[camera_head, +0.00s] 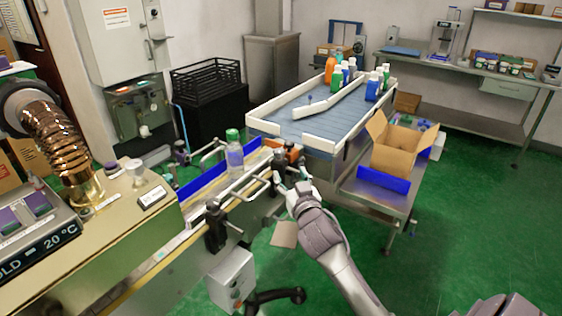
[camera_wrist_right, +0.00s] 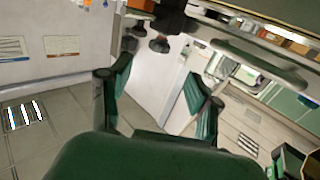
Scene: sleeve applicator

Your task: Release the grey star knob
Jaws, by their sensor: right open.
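A dark grey knob (camera_head: 279,160), which looks like the star knob, sits on the conveyor's side rail near its far end. In the right wrist view a dark knob (camera_wrist_right: 160,44) shows just beyond my fingertips, with a second dark knob-like part close to its left. My right gripper (camera_head: 291,180) is beside the rail knob, its fingers apart. In the wrist view the right gripper (camera_wrist_right: 158,70) has its green fingers spread with nothing held between them. Whether a fingertip touches the knob I cannot tell. My left gripper does not show.
A clear bottle with a green cap (camera_head: 235,155) stands on the conveyor. A dark clamp (camera_head: 214,228) is on the near rail. Beyond are a blue table with white guides (camera_head: 300,112) and an open cardboard box (camera_head: 402,148). Green floor is free at the right.

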